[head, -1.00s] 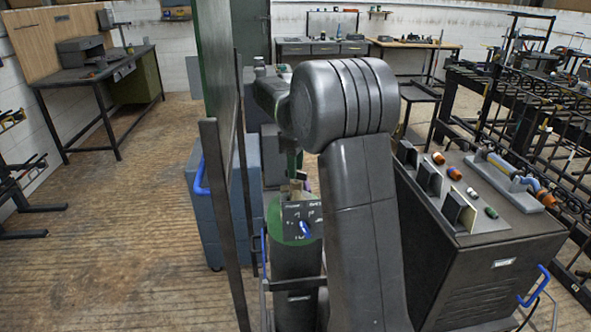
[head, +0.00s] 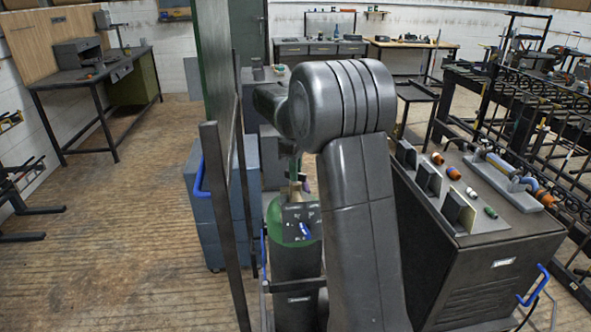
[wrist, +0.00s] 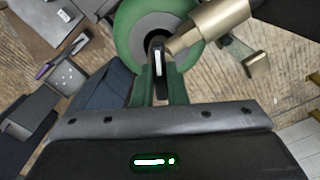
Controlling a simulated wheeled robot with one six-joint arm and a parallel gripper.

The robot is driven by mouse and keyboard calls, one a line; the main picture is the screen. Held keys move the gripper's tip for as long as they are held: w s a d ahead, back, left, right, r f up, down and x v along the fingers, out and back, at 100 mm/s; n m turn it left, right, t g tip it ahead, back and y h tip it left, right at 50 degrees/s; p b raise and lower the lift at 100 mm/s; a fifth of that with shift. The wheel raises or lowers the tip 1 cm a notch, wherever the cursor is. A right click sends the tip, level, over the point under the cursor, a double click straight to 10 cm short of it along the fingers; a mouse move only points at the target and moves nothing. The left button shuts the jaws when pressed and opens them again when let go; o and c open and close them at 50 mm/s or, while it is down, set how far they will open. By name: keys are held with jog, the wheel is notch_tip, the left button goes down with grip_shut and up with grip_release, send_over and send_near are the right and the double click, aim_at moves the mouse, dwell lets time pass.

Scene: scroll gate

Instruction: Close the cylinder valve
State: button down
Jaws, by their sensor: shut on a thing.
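The gas cylinder (head: 293,260) stands upright left of my arm in the head view, dark below with a green shoulder. Its green shoulder (wrist: 128,22) rings a grey neck in the wrist view. The brass cylinder valve (wrist: 212,27) sticks out to the upper right there. In the head view the valve (head: 296,188) is small and partly hidden. My gripper (wrist: 158,62) reaches down over the cylinder top, shut at the valve's inner end. What its fingertips grip is mostly hidden, apparently the valve's handle.
A dark console (head: 480,265) with switches stands close right of my arm. Wooden floor at the left is open.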

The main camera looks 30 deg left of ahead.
jog(key=shift+r, duration=0.1)
jog(key=m+p, duration=0.2)
jog(key=m, duration=0.1)
jog(key=shift+r, duration=0.15)
jog(key=m+p, duration=0.1)
jog(key=m, duration=0.2)
jog(key=shift+m+p, duration=0.4)
jog(key=m+p, duration=0.1)
jog(key=m, duration=0.3)
jog(key=shift+m, duration=0.3)
jog(key=m+p, duration=0.1)
jog(key=m, duration=0.2)
jog(key=shift+m, duration=0.3)
jog(key=m+p, duration=0.1)
jog(key=m, duration=0.9)
jog(key=shift+m+p, duration=0.3)
jog(key=shift+m, duration=2)
